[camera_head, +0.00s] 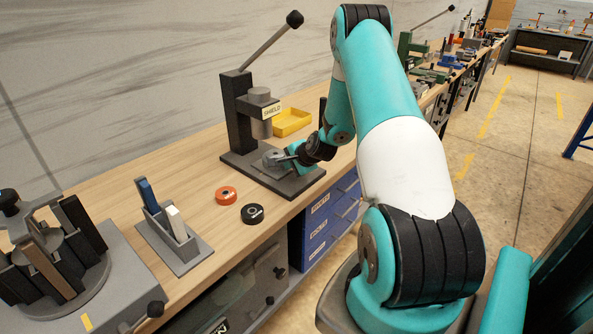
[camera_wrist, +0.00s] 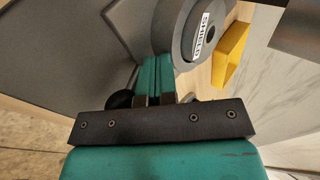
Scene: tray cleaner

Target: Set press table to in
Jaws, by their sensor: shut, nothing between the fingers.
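The press stands on the bench, with a dark column (camera_head: 236,112), a dark base plate (camera_head: 245,172) and a raised lever ending in a black ball. A grey cylinder labelled SHIELD (camera_head: 262,127) hangs on the column; it shows as a round grey part (camera_wrist: 190,22) in the wrist view. The small grey press table (camera_head: 272,158) sits low over the base, partly hidden by my gripper. My gripper (camera_head: 287,157) is shut and empty beside it. In the wrist view its teal fingers (camera_wrist: 155,72) are together, with a dark round knob (camera_wrist: 121,99) just left of them; contact is unclear.
A yellow bin (camera_head: 291,122) stands behind the press; it also shows in the wrist view (camera_wrist: 230,55). An orange ring (camera_head: 226,195) and a black ring (camera_head: 252,213) lie left of the base. A grey holder (camera_head: 185,252) and a rotary fixture (camera_head: 45,262) stand further left.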

